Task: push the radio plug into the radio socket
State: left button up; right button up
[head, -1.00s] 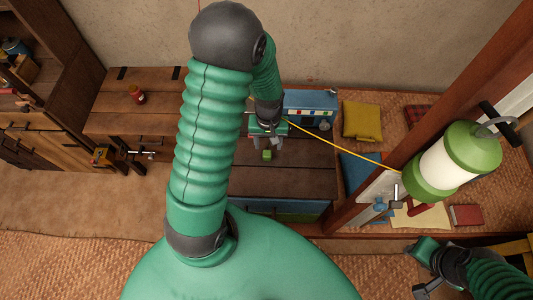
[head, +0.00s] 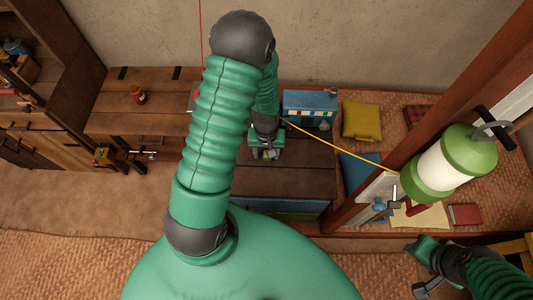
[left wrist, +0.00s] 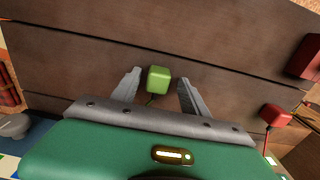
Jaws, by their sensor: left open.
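My left gripper (left wrist: 159,76) is open, with one finger on each side of the green plug and a small gap visible on both sides. In the head view my left gripper (head: 266,155) is over the table in front of the blue radio (head: 310,104), and largely hides the plug. I cannot make out the radio socket. My right gripper (head: 422,270) is at the lower right, far from the table; its jaw opening is unclear.
A red block (left wrist: 276,116) on a red cord is right of my left gripper. A yellow cord (head: 345,150) runs from near the radio to the right, towards a green-white lantern (head: 452,165) by a wooden post. A yellow cushion (head: 361,120) lies right of the radio.

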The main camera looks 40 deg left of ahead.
pick_arm(q)
jog(key=shift+d, duration=0.1)
jog(key=shift+d+r, duration=0.15)
jog(key=shift+d, duration=0.1)
jog(key=c, duration=0.5)
grip_shut()
jog(key=shift+a, duration=0.1)
pick_arm(e)
jog(key=shift+d, duration=0.35)
jog(key=shift+s, duration=0.1)
